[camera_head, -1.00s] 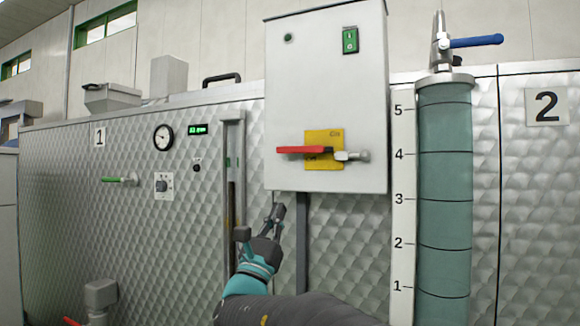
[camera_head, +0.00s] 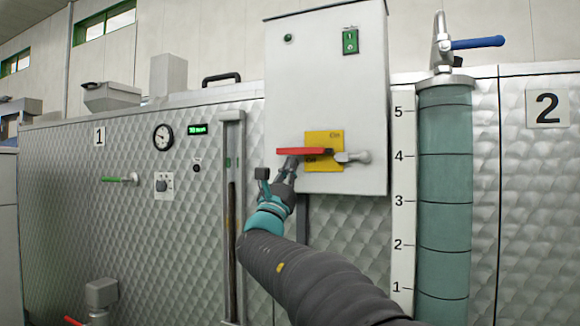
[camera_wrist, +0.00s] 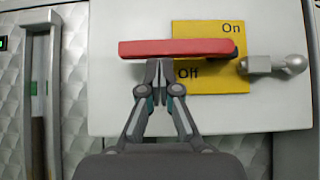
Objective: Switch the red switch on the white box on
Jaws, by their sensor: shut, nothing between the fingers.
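The white box (camera_head: 365,90) hangs on the wall with a yellow plate (camera_head: 338,137) on its lower front. The red switch handle (camera_head: 303,151) lies level across the plate, reaching left past it, with a grey knob (camera_head: 352,157) at its right. In the wrist view the red handle (camera_wrist: 180,49) runs level, with "On" above and "Off" below on the yellow plate (camera_wrist: 205,83). My gripper (camera_head: 291,162) is shut and empty just below the handle's left half. In the wrist view its fingertips (camera_wrist: 159,64) are at the handle's lower edge; I cannot tell whether they touch it.
A small green switch (camera_head: 350,41) is on the box's upper right. A tall sight tube (camera_head: 444,190) with a blue-handled valve (camera_head: 477,42) stands right of the box. A vertical metal channel (camera_head: 233,220) is at the left. The wall below the box is open.

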